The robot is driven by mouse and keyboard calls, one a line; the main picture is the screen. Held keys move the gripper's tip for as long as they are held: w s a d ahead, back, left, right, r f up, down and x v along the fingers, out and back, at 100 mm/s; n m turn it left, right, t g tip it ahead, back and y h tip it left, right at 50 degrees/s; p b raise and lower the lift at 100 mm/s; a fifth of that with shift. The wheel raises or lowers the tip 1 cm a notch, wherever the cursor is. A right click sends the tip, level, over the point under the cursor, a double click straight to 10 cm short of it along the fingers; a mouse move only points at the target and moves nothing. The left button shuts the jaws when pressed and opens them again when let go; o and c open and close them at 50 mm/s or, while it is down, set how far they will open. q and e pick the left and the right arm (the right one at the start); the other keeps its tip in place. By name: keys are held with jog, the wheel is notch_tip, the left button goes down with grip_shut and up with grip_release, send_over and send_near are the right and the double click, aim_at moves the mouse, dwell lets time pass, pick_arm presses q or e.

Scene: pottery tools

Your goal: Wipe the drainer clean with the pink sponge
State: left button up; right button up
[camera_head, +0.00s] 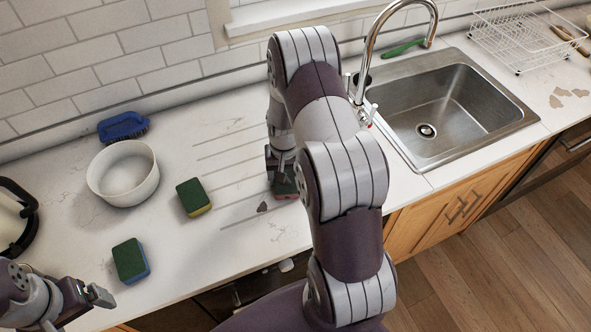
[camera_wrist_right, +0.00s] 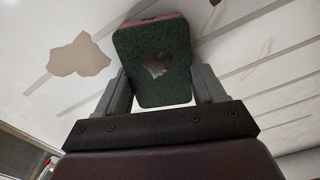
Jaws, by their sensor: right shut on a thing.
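My right gripper (camera_head: 281,172) is shut on the pink sponge (camera_head: 287,194), over the grooved drainer (camera_head: 235,150) left of the sink. In the right wrist view the sponge (camera_wrist_right: 152,88) sits between the two fingers, green face toward the camera, with a pink edge at its far end. I cannot tell whether the sponge touches the drainer. A small dark stain (camera_head: 262,207) lies left of the sponge; a brownish stain (camera_wrist_right: 78,57) shows beside it in the wrist view. My left gripper (camera_head: 78,308) is open and empty at the lower left.
A green-yellow sponge (camera_head: 194,197), a green-blue sponge (camera_head: 130,260), a white bowl (camera_head: 123,173) and a blue brush (camera_head: 123,126) stand left of the drainer. A kettle (camera_head: 14,218) is at the left edge. The sink (camera_head: 450,105), faucet (camera_head: 372,55) and wire rack (camera_head: 520,35) are right.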

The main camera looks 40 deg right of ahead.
jog(key=shift+w+a, duration=0.25)
jog(key=shift+a, duration=0.95)
jog(key=shift+s+d, duration=0.25)
jog(key=shift+d, duration=0.7)
jog(key=shift+s+d, duration=0.2)
jog(key=shift+d, duration=0.8)
jog(key=shift+s+d, duration=0.25)
jog(key=shift+d, duration=0.7)
